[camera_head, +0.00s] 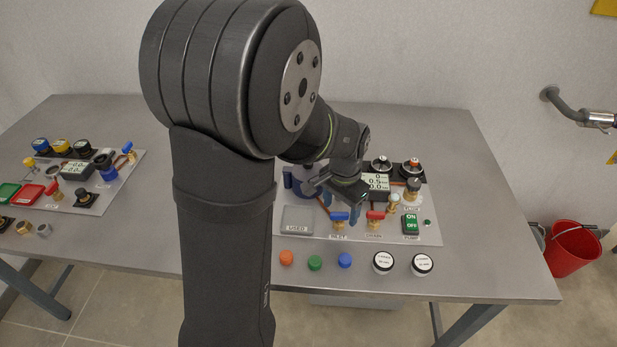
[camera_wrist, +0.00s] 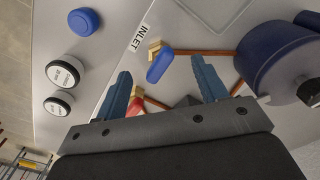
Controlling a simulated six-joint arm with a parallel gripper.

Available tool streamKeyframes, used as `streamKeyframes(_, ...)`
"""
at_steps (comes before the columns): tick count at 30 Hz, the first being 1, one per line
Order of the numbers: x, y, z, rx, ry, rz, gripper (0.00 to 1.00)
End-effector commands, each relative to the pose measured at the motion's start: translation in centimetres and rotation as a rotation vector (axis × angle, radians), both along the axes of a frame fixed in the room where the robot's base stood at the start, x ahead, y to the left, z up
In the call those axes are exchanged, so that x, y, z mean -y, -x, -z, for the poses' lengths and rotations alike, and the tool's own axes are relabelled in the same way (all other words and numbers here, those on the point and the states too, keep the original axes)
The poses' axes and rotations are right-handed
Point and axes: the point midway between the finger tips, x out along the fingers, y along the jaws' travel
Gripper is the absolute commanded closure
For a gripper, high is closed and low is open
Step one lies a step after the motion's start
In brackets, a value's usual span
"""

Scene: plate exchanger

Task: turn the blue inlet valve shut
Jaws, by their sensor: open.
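The blue inlet valve (camera_head: 339,215) is a small blue lever on a brass body at the front of the right-hand panel, above its INLET label. In the wrist view the blue lever (camera_wrist: 160,67) sits slantwise beside the brass fitting, with copper pipe running from it. My gripper (camera_wrist: 161,70) is open and empty; its two blue-grey fingers show on either side of the lever in the picture, apart from it. In the head view my gripper (camera_head: 352,192) hangs above the panel, just behind the valve. Its fingertips are hard to make out there.
A red drain valve (camera_head: 375,216) stands right of the blue one; the wrist view shows its red lever (camera_wrist: 135,107) partly behind a finger. A dark blue vessel (camera_wrist: 280,62) stands close by. Several caps, including a blue one (camera_head: 345,260), line the table's front.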

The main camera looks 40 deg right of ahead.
Motion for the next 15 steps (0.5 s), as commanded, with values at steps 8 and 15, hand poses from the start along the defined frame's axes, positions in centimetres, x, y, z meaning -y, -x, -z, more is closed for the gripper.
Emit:
streamKeyframes(8, 0.8, -0.4, -9.2, 0.003, 0.011, -0.418, 0.35)
streamKeyframes(15, 0.1, -0.1, -15.8, 0.001, 0.004, -0.731, 0.35)
